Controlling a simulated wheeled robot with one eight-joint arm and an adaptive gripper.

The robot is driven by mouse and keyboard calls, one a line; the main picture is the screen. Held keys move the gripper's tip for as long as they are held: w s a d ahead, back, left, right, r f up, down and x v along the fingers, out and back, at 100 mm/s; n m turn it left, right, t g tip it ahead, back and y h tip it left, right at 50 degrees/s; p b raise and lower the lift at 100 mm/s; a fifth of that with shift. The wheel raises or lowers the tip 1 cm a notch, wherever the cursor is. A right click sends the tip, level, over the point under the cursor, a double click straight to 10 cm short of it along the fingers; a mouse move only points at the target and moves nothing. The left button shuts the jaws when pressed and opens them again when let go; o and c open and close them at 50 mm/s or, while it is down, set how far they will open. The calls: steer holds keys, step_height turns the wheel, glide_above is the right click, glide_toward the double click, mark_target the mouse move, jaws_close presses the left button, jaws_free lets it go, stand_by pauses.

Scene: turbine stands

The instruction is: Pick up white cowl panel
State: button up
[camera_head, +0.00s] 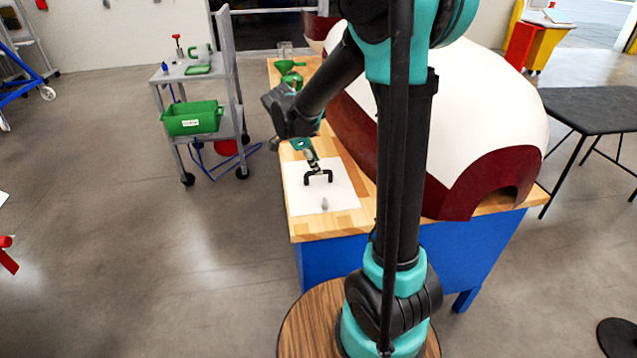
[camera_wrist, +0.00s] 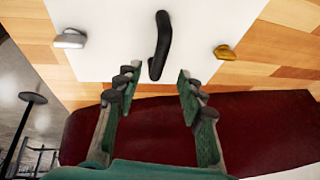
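The white cowl panel (camera_head: 305,202) lies flat on the wooden tabletop, with a black handle (camera_head: 331,177) standing up from it. In the wrist view the panel (camera_wrist: 105,35) fills the top middle, and its handle (camera_wrist: 161,45) runs up and down the picture. My gripper (camera_head: 313,163) is above the panel, close to the handle. In the wrist view its two green fingers (camera_wrist: 157,80) are spread wide and empty, with the handle's lower end in line with the gap between them. I cannot tell exactly how far the fingertips are from the handle.
A white and dark red dome-shaped shell (camera_head: 475,105) stands close beside the panel on the workbench (camera_head: 325,226). A silver piece (camera_wrist: 70,39) and a gold piece (camera_wrist: 224,52) sit at the panel's sides. A grey cart (camera_head: 178,75) with a green bin (camera_head: 192,118) stands left, across open floor.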

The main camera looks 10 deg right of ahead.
mark_target(318, 177)
steer(key=shift+a+x, duration=0.15)
steer(key=shift+x, duration=1.15)
steer(key=shift+a+x, duration=0.1)
steer(key=shift+x, duration=1.2)
steer(key=shift+s+f, duration=0.1)
jaws_close()
